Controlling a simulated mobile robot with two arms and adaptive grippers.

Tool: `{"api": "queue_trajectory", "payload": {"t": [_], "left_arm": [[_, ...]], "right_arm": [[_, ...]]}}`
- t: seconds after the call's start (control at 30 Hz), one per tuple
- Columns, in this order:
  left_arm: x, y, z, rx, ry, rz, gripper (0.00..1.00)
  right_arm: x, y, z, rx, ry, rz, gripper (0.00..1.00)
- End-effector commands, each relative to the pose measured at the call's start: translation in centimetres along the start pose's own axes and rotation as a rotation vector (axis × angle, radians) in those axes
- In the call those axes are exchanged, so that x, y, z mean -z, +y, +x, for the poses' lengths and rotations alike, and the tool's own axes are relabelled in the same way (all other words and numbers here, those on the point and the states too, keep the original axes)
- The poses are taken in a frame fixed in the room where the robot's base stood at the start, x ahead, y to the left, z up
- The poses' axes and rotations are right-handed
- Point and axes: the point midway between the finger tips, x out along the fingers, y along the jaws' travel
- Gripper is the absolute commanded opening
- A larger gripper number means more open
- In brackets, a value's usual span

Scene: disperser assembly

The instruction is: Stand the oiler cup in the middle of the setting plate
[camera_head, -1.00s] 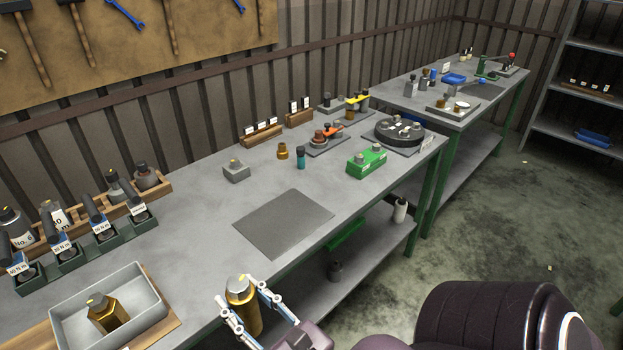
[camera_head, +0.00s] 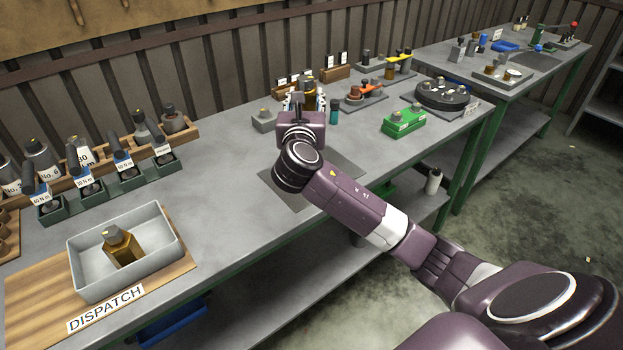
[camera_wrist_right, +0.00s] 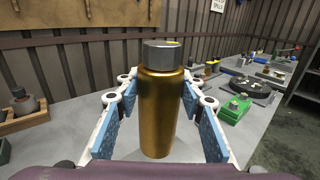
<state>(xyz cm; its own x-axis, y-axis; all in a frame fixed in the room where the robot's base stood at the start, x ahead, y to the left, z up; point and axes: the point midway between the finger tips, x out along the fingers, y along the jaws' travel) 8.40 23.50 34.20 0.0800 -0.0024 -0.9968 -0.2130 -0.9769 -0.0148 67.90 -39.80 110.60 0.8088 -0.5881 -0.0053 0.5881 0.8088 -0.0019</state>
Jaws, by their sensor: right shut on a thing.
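The oiler cup, a tall gold cylinder with a grey cap and a yellow mark on top, is upright in my right gripper (camera_wrist_right: 158,125). The wrist view shows the cup (camera_wrist_right: 158,105) between the blue finger pads, with its lower end free. In the head view the cup (camera_head: 309,95) shows just beyond my right gripper (camera_head: 303,102). The setting plate, a flat dark grey square (camera_head: 343,163), lies on the bench, partly hidden under my right arm. The cup appears held above the bench behind the plate; its height is hard to tell. My left gripper is out of view.
A grey block (camera_head: 264,121) stands left of the gripper and a teal bottle (camera_head: 334,113) right of it. A green box (camera_head: 404,122) is further right. A grey tray (camera_head: 78,262) with an amber bottle (camera_head: 121,247) sits on the DISPATCH board. Bare bench lies left of the plate.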

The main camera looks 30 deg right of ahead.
Motion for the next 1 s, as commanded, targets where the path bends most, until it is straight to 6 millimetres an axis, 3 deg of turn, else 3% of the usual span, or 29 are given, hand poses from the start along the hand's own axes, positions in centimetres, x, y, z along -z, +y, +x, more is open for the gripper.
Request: {"api": "queue_trajectory", "payload": {"t": [0.03,0.2,0.37,0.8,1.0], "left_arm": [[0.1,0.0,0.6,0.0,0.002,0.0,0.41],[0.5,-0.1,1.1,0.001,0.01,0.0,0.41],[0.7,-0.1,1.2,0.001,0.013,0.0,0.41],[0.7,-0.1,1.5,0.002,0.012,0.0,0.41],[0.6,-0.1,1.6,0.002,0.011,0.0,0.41]], "right_arm": [[-1.2,-0.3,1.1,0.021,-0.011,0.005,0.0],[-3.5,-1.0,3.1,0.065,-0.009,0.004,0.0],[-3.3,-1.2,3.7,0.079,-0.003,0.0,0.0],[7.2,-1.2,3.7,0.08,-0.002,-0.003,0.0],[10.7,-1.2,3.7,0.079,-0.005,-0.001,0.0]]}}
